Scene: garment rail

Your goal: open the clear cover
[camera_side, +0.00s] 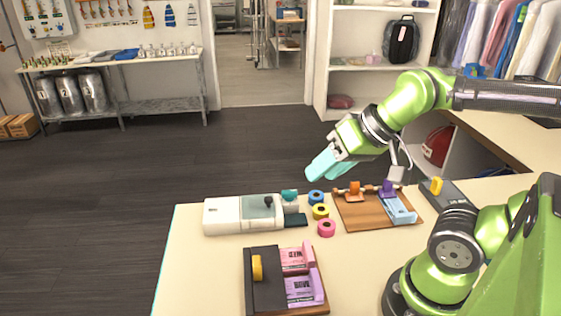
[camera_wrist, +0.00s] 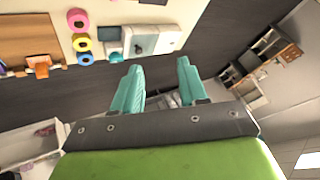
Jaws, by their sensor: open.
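A white machine (camera_side: 226,215) stands on the cream table, at the left of the table's back part. Its clear cover (camera_side: 258,207) lies flat over the right part and looks shut, with a dark knob (camera_side: 269,201) on it. In the wrist view the machine (camera_wrist: 170,37) and its cover (camera_wrist: 142,46) show near the top, beyond my fingers. My gripper (camera_side: 318,170) has teal fingers and is in the air above and to the right of the machine, apart from it. In the wrist view the fingers of my gripper (camera_wrist: 159,68) are spread with nothing between them.
Blue (camera_side: 316,197), yellow (camera_side: 321,211) and pink (camera_side: 326,228) rolls stand right of the machine. A wooden board (camera_side: 350,217) with an orange tool and blue piece lies beyond them. A dark tray (camera_side: 263,290) with pink packets is in front. Table front left is clear.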

